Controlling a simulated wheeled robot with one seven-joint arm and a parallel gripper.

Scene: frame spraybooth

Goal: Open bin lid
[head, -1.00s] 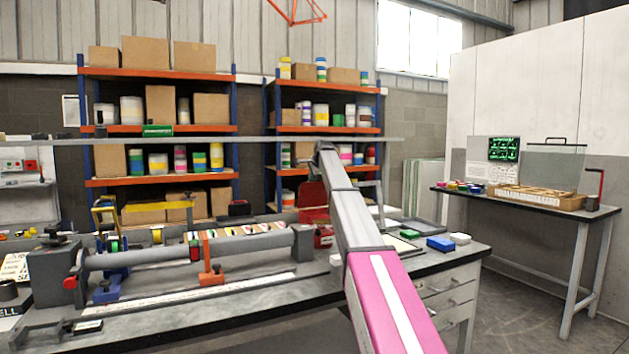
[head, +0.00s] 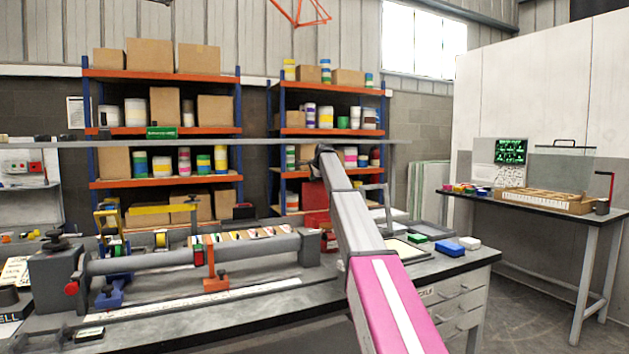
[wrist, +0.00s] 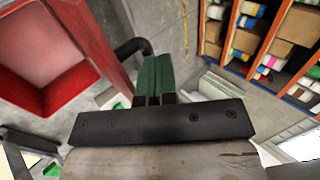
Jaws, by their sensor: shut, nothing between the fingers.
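A red bin (head: 316,219) stands at the back of the workbench in the head view, largely hidden behind my arm. In the wrist view a red hollow shape with a raised rim (wrist: 45,58) fills the upper left, its inside facing the camera. I cannot tell whether this is the bin's body or its lid. My gripper (wrist: 155,66) shows its green finger pads together, with nothing between them. It is close to the right of the red part; whether it touches is unclear. In the head view my gripper is hidden behind my arm.
A long roller fixture (head: 195,257) lies along the workbench at left. Green and blue boxes (head: 447,247) sit near the bench's right end. Loaded shelves (head: 160,130) stand behind. A side table (head: 540,210) at right holds a wooden tray. The floor between is clear.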

